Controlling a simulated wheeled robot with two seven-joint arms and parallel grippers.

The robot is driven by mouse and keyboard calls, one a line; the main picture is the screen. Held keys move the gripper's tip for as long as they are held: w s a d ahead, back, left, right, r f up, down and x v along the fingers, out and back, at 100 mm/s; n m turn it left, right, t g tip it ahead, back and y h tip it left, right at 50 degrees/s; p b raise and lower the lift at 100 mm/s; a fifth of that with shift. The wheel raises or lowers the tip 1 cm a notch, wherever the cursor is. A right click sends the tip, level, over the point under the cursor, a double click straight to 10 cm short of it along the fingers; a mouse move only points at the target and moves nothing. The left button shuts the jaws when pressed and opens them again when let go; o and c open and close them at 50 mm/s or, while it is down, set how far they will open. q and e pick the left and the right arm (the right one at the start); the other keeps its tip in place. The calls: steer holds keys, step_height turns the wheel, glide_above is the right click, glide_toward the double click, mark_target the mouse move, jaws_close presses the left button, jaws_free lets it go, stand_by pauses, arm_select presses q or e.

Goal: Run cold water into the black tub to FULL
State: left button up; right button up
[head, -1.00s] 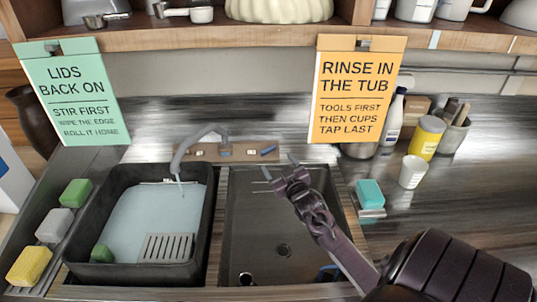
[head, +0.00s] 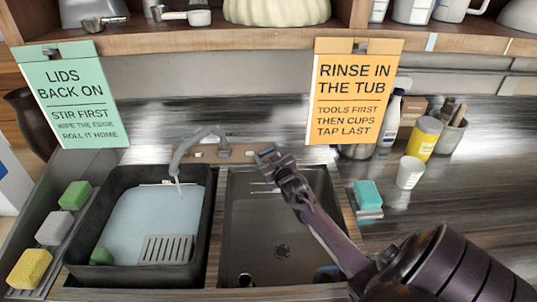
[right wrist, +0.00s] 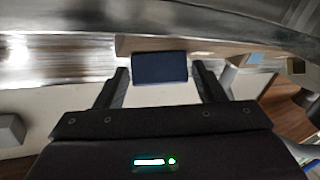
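The black tub (head: 207,215) stands in the left basin with pale blue water (head: 135,215) in it. The grey spout (head: 178,160) hangs over the tub, and a thin stream seems to fall from its tip. My right gripper (head: 266,156) is at the right end of the wooden tap board (head: 235,152). In the right wrist view, a dark blue tap handle (right wrist: 160,67) sits between the open fingertips (right wrist: 160,80), with small gaps either side. The tub's FULL mark is too small to read. My left gripper is out of view.
The right basin (head: 280,225) is empty apart from small things at its front. Several sponges (head: 53,228) line the left edge.

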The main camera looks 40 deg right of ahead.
steer(key=c, duration=0.7)
steer(key=shift+o, duration=0.2)
steer(key=m+h, duration=0.1)
steer(key=m+h+b, duration=0.1)
steer(key=m+g+h, duration=0.1)
steer(key=shift+w+a+f+m, duration=0.15)
steer(key=shift+a+f+m, duration=0.05)
steer(key=shift+a+m, duration=0.1)
steer(key=m+g+h+b, duration=0.1)
steer(key=m+h+b, duration=0.1)
steer(key=shift+m+h, duration=0.3)
steer(key=shift+r+m+g+h, duration=0.15)
steer(key=shift+m+g+h, duration=0.25)
steer(key=shift+m+g, duration=0.1)
steer(key=o, duration=1)
